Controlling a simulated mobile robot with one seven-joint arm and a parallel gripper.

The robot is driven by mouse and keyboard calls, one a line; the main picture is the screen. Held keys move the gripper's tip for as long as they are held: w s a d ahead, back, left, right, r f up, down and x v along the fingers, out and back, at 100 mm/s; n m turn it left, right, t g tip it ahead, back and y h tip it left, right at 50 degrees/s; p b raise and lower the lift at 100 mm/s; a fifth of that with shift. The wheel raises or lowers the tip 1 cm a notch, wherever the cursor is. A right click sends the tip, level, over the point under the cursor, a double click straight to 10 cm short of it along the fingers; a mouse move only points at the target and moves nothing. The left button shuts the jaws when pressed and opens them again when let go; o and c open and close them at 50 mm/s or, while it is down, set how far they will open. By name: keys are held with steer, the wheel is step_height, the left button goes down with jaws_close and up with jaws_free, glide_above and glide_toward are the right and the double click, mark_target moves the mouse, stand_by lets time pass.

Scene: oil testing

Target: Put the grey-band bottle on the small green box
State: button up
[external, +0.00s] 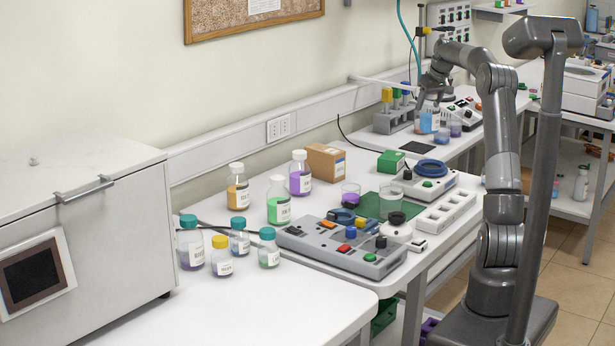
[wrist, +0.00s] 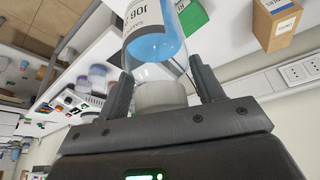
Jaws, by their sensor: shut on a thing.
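My gripper (external: 432,99) is shut on the neck end of a clear bottle of blue liquid (external: 425,121). In the wrist view this bottle (wrist: 153,35) has a white label and a pale grey-white cap between the fingers (wrist: 160,92). The small green box (external: 391,161) stands on the middle table, lower left of the gripper. In the wrist view, part of a green box (wrist: 194,17) shows beside the bottle, partly hidden.
A cardboard box (external: 326,162) stands left of the green box. A blue-ringed device (external: 431,168) is close on its right. Bottles with white caps (external: 301,174) stand farther left. A rack with coloured tops (external: 394,116) and small jars (external: 455,129) are near the held bottle.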

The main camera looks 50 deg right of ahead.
steer(key=shift+w+d, duration=0.15)
steer(key=shift+w, duration=0.05)
steer(key=w+a+f, duration=0.4)
steer(key=w+f, duration=0.6)
steer(key=shift+a+f, duration=0.2)
steer(key=shift+f, duration=0.15)
steer(key=shift+w, duration=0.1)
steer(key=o, duration=1.6)
steer(key=shift+f, duration=0.15)
steer(key=shift+o, duration=0.2)
